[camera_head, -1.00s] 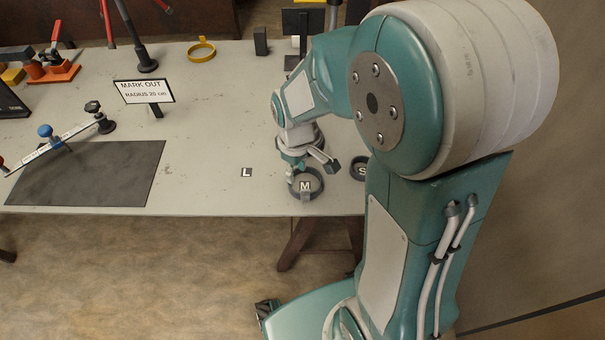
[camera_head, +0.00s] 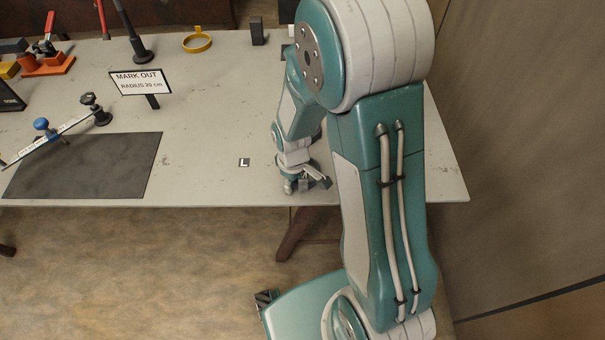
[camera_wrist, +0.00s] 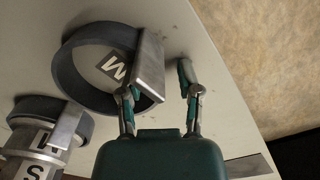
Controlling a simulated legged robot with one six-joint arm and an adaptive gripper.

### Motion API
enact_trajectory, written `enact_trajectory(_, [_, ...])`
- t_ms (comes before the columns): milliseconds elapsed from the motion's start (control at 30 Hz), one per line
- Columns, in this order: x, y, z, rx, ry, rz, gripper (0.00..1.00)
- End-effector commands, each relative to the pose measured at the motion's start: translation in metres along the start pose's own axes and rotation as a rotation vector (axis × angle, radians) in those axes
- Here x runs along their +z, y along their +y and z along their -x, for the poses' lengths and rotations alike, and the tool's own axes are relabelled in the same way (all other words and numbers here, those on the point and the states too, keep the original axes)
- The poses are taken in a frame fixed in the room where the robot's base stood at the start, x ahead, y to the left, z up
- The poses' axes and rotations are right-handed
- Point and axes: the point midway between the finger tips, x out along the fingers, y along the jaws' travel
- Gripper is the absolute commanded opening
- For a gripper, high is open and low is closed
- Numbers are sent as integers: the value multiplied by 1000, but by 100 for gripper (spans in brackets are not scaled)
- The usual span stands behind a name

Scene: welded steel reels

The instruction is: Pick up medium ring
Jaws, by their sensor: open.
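The medium ring (camera_wrist: 72,75) is a dark grey band in the wrist view, lying on the table around a label with an M. A flat metal tab (camera_wrist: 149,68) stands at its right side. My gripper (camera_wrist: 160,82) is open, with its two fingers spread and the tab showing between or just beneath them; the exact height gap cannot be told. In the head view my gripper (camera_head: 302,184) is low over the table's front edge and hides the medium ring.
A smaller ring (camera_wrist: 72,123) with a metal tab is at lower left in the wrist view, near an S label. A yellow ring (camera_head: 197,42) lies at the back. A dark plate (camera_head: 85,165) and a sign (camera_head: 140,82) are left. The table's front edge is close.

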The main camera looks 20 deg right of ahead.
Motion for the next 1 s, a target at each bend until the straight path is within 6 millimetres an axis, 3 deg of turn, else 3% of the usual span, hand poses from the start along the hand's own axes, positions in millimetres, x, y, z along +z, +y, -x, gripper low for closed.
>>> enact_trajectory(33, [0, 0, 0, 0, 0, 0, 45])
enact_trajectory(67, [0, 0, 0, 0, 0, 0, 36])
enact_trajectory(133, [0, 0, 0, 0, 0, 0, 5])
enact_trajectory(167, [0, 0, 0, 0, 0, 0, 0])
enact_trajectory(667, [0, 0, 2, 0, 0, 0, 0])
enact_trajectory(1000, [-4, 0, 22, 1, 2, -1, 0])
